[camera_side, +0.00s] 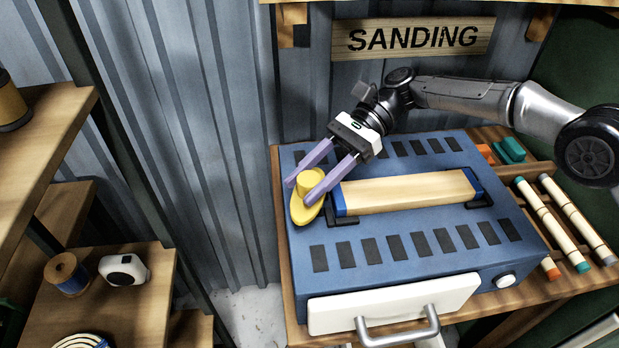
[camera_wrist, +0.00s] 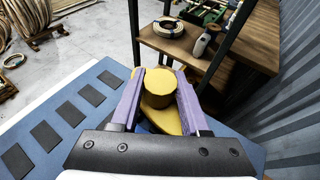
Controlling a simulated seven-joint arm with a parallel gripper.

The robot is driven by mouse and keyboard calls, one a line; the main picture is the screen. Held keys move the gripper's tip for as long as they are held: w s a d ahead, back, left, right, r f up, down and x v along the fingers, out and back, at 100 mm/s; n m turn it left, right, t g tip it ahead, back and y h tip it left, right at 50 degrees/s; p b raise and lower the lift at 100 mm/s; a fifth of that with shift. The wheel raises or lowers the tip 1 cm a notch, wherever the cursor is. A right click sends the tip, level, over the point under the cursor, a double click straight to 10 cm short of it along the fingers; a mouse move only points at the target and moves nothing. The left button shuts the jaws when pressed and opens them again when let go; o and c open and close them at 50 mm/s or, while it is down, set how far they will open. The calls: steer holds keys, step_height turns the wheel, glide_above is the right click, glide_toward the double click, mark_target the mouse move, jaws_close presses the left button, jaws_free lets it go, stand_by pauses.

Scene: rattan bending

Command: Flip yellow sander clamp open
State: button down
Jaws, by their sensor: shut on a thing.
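The yellow clamp (camera_side: 302,212) sits at the left end of the blue sander (camera_side: 395,272). It has a flat rounded base and a raised round knob. My gripper (camera_side: 297,192) reaches over the clamp from the upper right, its two purple fingers on either side of the knob. In the wrist view the yellow clamp (camera_wrist: 170,116) lies between the fingertips of my gripper (camera_wrist: 158,84), and the fingers are shut on its knob. A wooden block with blue ends (camera_side: 408,192) lies on top of the sander, just right of the clamp. The clamp's underside is hidden.
A sign reading SANDING (camera_side: 413,37) hangs on the corrugated wall behind. Several capped rods (camera_side: 548,222) lie right of the sander. A white drawer with a metal handle (camera_side: 394,303) is at its front. Shelves with spools (camera_side: 66,274) stand at left.

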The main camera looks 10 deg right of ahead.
mark_target(312, 180)
steer(key=shift+n+g+h, duration=0.6)
steer(key=shift+n+g, duration=0.2)
steer(key=shift+n, duration=0.1)
steer(key=shift+s+a+r+n+g+h, duration=0.1)
steer(key=shift+r+n+g+h, duration=0.05)
steer(key=shift+n+g+h, duration=0.45)
steer(key=shift+c, duration=2)
jaws_free()
steer(key=shift+r, duration=1.05)
steer(key=shift+s+d+r, duration=0.1)
steer(key=shift+d+r, duration=0.15)
steer(key=shift+r, duration=0.55)
steer(key=s+d+r, duration=0.9)
steer(key=shift+s+d, duration=0.25)
steer(key=shift+d, duration=0.1)
